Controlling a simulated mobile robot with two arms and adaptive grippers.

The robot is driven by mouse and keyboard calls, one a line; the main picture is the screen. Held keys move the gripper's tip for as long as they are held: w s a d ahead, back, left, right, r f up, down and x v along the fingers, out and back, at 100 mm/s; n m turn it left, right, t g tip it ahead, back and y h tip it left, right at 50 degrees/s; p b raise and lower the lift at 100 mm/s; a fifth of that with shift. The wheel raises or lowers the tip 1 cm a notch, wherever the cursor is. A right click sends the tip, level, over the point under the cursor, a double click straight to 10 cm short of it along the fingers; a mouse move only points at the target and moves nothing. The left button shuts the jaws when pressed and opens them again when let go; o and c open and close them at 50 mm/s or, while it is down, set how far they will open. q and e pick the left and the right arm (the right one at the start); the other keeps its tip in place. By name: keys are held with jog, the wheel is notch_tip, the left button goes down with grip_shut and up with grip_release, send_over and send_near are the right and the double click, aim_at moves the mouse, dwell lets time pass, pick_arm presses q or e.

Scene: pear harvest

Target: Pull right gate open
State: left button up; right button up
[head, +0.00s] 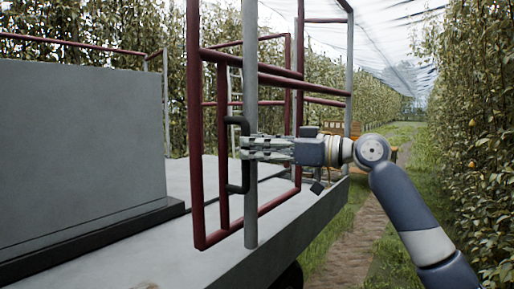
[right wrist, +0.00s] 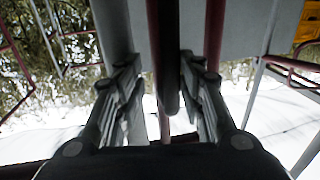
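The gate is a dark red tube frame (head: 194,130) at the edge of the grey platform, in the middle of the head view. A black C-shaped handle (head: 246,175) stands upright on it, beside a grey post (head: 250,215). My right gripper (head: 243,148) reaches in from the right with its fingertips at the handle. In the right wrist view, the two fingers (right wrist: 160,85) are spread, and the dark handle bar (right wrist: 169,60) runs between them, closer to the right finger. A gap shows on the left finger's side. My left gripper is in neither view.
A large grey box (head: 80,150) stands on the platform (head: 120,255) at left. More red rails (head: 85,45) and grey posts surround the deck. A dirt path (head: 355,240) with grass runs along the right side, beside a pear tree row (head: 480,130). An orange-brown object (head: 345,128) stands farther back.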

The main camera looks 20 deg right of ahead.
jog(key=v, duration=0.8)
jog(key=shift+d, duration=0.1)
dwell(0.3)
